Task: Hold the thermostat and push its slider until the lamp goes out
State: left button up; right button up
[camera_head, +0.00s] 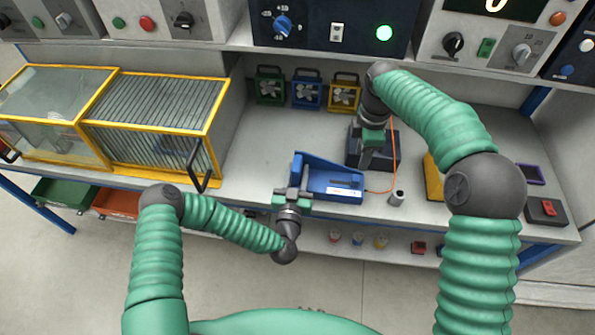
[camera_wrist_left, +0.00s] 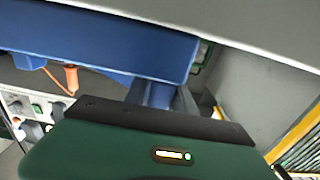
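A blue device (camera_head: 335,181) with a white label, which looks like the thermostat, lies near the bench's front edge. My left gripper (camera_head: 294,184) is at its left end, with its fingers close together on a blue part there. The blue body (camera_wrist_left: 110,40) fills the upper left wrist view, beyond my left gripper's fingers (camera_wrist_left: 162,95). I cannot make out the slider.
An orange cable (camera_head: 394,150) runs beside the dark box, near a small grey cylinder (camera_head: 397,198). Yellow-framed cases (camera_head: 150,127) stand left. Several small fans (camera_head: 307,90) line the back. A yellow block (camera_head: 433,178) stands right. The bench (camera_head: 250,155) is clear left of the device.

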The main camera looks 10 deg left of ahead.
pick_arm(q)
grip_shut()
jog(key=shift+a, duration=0.15)
